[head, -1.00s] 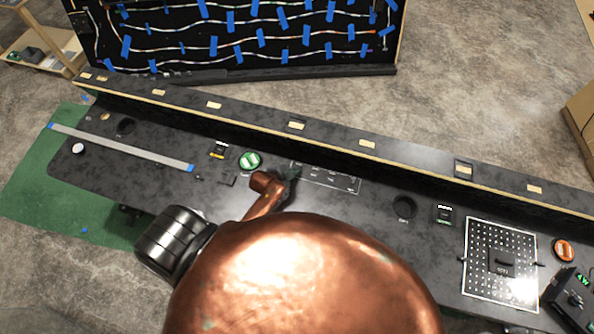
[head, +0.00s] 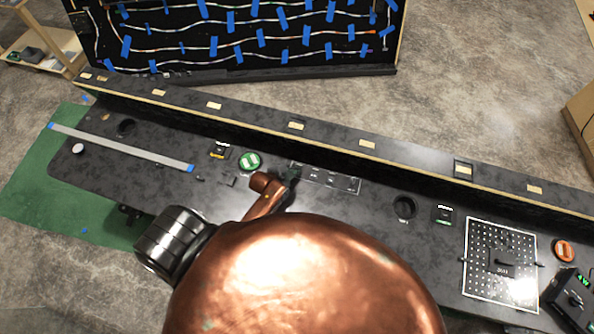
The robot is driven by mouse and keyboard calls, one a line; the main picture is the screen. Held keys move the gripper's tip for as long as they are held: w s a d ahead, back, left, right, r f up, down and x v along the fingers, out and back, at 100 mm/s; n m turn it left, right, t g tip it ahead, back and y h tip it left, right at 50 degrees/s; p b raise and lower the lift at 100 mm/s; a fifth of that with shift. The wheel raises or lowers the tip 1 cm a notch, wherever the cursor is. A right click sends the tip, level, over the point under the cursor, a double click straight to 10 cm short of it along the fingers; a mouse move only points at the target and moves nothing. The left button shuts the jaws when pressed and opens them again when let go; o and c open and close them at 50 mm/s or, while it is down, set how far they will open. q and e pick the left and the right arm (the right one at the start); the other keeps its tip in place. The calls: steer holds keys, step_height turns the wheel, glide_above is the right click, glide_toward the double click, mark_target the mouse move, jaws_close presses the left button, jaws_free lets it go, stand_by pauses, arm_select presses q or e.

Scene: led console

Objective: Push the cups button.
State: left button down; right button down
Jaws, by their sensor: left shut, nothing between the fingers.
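A round green button (head: 250,161) with a pale label sits on the dark console (head: 215,204). A round orange button (head: 564,250) sits at the far right. A white-outlined strip (head: 340,183) with small marks lies right of the green button. The lettering is too small to read, so I cannot tell which control is the cups button. My left gripper (head: 289,175) is shut and empty, at the left end of the strip, right of and slightly below the green button. My copper arm hides the console's front middle. My right gripper is not in view.
A raised ledge (head: 330,137) runs along the console's back. A perforated panel (head: 480,285) lies at the right, with a black box (head: 572,298) beside it. A grey strip (head: 120,147) with blue ends lies at the left. A round black recess (head: 404,207) is right of the outlined strip.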

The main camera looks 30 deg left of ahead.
arm_select(q)
steer(key=shift+f, duration=0.45)
steer(key=shift+s, duration=0.1)
steer(key=shift+r+p, duration=0.35)
steer(key=shift+p, duration=0.1)
